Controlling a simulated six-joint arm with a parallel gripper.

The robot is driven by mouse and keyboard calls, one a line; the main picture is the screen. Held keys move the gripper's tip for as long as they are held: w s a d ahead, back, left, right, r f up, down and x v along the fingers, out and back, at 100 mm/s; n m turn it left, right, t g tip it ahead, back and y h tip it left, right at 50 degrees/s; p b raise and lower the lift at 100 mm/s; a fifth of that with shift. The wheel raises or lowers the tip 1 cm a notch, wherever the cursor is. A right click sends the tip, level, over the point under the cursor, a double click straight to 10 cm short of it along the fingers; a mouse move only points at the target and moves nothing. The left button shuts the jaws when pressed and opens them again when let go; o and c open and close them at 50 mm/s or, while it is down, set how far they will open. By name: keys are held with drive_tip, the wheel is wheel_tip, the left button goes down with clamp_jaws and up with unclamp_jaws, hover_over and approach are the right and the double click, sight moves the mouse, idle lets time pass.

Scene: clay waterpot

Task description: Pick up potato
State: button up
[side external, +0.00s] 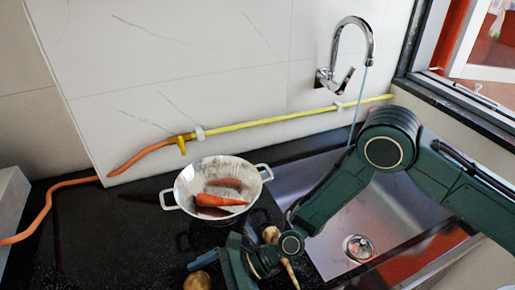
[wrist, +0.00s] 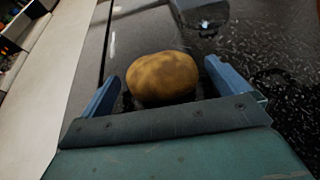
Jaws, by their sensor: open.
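A round, yellow-brown potato (wrist: 162,78) rests on the dark speckled counter in the wrist view. My gripper (wrist: 160,85) is open, with one blue finger on each side of the potato and a visible gap at both sides. In the side external view, the potato (side external: 197,281) shows at the bottom edge, partly cut off. My arm's end is just to its right there, and the fingers (side external: 205,261) show only in part. The underside of the potato is hidden by my gripper's body in the wrist view.
A white two-handled colander (side external: 183,187) holding carrots (side external: 220,200) stands behind on the counter (side external: 100,220). A pale root vegetable (side external: 271,235) lies partly behind my arm. A steel sink (side external: 385,210) with a faucet (side external: 371,45) is to the right. The counter at left is clear.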

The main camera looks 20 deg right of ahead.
sight(204, 285)
drive_tip(key=c, duration=1.1)
drive_tip(key=shift+r, duration=0.15)
wheel_tip(204, 285, up, 20)
drive_tip(key=shift+f, duration=0.1)
idle(0.6)
drive_tip(key=w+d+m+t, duration=0.1)
drive_tip(key=w+d, duration=0.2)
drive_tip(key=d, duration=0.5)
drive_tip(key=w+d+m+t+h, duration=0.15)
drive_tip(key=w+d, duration=0.25)
drive_tip(key=d, duration=0.4)
drive_tip(key=w+d+m+t, duration=0.2)
drive_tip(key=w+d, duration=0.1)
drive_tip(key=d, duration=0.5)
drive_tip(key=s+d+r+m+t+h, duration=0.1)
drive_tip(key=s+d+m+t, duration=0.1)
drive_tip(key=d, duration=1.1)
drive_tip(key=s+d+r+m+t+h, duration=0.1)
drive_tip(key=d+r+m+t+h, duration=0.1)
drive_tip(key=d, duration=1)
drive_tip(key=shift+s+d+m+t, duration=0.35)
drive_tip(key=shift+s+d+t, duration=0.05)
drive_tip(key=shift+t, duration=0.05)
